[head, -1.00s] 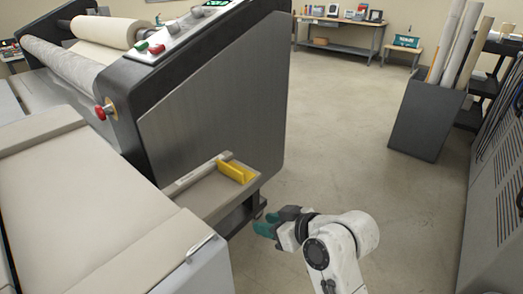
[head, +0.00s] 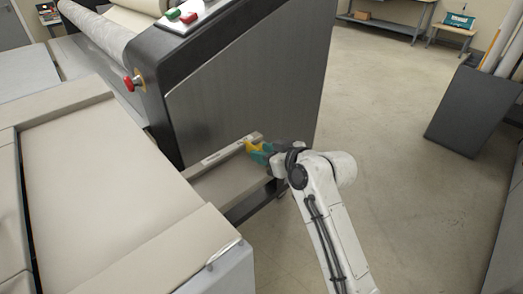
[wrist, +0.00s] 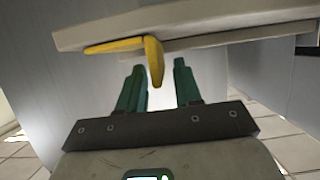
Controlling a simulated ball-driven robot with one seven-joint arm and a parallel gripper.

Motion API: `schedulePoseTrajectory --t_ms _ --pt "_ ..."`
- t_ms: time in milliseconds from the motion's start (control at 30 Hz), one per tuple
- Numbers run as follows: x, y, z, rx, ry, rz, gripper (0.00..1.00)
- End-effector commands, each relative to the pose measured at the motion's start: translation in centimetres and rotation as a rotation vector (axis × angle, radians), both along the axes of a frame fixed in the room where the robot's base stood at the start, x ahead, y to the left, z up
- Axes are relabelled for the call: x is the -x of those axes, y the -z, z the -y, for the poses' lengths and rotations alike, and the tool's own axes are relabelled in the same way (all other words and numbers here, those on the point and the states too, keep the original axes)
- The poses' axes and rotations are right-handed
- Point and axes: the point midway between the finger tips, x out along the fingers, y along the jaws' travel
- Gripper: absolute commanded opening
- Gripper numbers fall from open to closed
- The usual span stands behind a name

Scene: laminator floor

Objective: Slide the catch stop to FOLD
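The catch stop (head: 256,146) is a yellow piece on a pale ledge (head: 215,189) at the side of the laminator. My gripper (head: 261,155), with green fingers, is at the catch stop and partly covers it in the head view. In the wrist view the yellow tab of the catch stop (wrist: 154,60) shows between the tips of my open gripper (wrist: 157,72), closer to the left finger. A gap shows on its right; I cannot tell whether the left finger touches it. A pale strip (head: 226,151) runs along the ledge; no FOLD marking is readable.
The laminator's dark side panel (head: 245,85) rises behind the ledge. A red knob (head: 132,83) sticks out at its left. A wide beige-topped table (head: 110,170) fills the left front. The floor to the right is clear up to a dark bin (head: 470,110) with rolls.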

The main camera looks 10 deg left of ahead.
Motion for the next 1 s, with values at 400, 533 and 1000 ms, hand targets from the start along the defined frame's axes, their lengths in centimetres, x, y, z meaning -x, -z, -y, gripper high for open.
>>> schedulePoseTrajectory --t_ms 400,533,1000 --pt "-0.79 0.57 -1.02 0.000 0.001 0.000 0.34" --pt "-0.78 0.57 -1.01 0.000 0.001 0.000 0.29" --pt "-0.77 0.57 -0.98 0.000 0.001 0.000 0.00"
